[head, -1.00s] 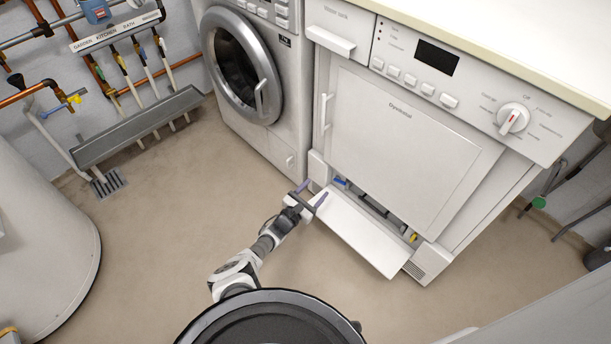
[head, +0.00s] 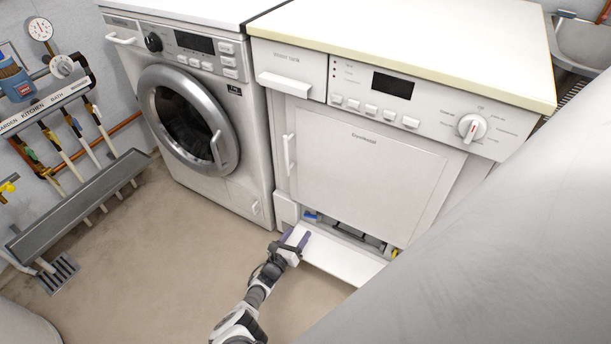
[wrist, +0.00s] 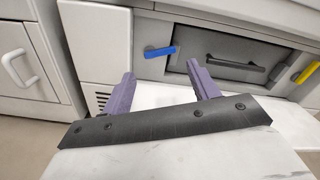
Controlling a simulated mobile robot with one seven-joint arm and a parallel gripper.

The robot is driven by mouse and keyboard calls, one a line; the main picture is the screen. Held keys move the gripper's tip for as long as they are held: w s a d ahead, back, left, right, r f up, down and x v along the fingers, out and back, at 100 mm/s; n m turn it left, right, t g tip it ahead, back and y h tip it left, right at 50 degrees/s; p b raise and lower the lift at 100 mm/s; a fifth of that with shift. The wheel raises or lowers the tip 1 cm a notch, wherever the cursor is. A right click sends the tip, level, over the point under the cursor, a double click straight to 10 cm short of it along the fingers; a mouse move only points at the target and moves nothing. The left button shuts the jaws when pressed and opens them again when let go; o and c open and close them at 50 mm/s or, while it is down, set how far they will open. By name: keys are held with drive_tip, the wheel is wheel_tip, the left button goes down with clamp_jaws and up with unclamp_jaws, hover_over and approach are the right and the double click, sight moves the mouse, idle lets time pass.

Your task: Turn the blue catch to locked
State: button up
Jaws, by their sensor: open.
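The blue catch (wrist: 160,52) is a small lever at the left end of the dryer's low recess. It lies nearly level, its right end slightly higher, in the wrist view. It also shows as a small blue spot in the head view (head: 311,216). My gripper (wrist: 163,88) is open, with two purple fingers apart and nothing between them. It is in front of the recess, below the catch and apart from it. In the head view my gripper (head: 297,238) is at the left end of the lowered flap (head: 340,261).
A yellow catch (wrist: 307,72) sits at the recess's right end. A dark handle (wrist: 236,66) lies between the catches on a grey panel. The white flap sticks out below the recess. The washing machine (head: 185,120) stands left; floor in front is clear.

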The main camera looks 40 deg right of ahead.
sight(309, 216)
drive_tip(key=b+x, duration=0.3)
drive_tip(key=x, duration=0.3)
drive_tip(key=shift+f, duration=0.15)
drive_tip(key=shift+w+d, duration=0.25)
drive_tip(key=shift+d, duration=0.25)
drive_tip(key=c, duration=0.7)
drive_tip(key=shift+s+f+m+b, duration=0.1)
drive_tip(key=shift+m+b, duration=0.15)
drive_tip(key=shift+m, duration=0.85)
drive_tip(key=shift+s+f+m+b, duration=0.1)
drive_tip(key=shift+f+m+b, duration=0.1)
drive_tip(key=shift+m, duration=0.9)
drive_tip(key=o, duration=0.7)
drive_tip(key=shift+r, duration=0.1)
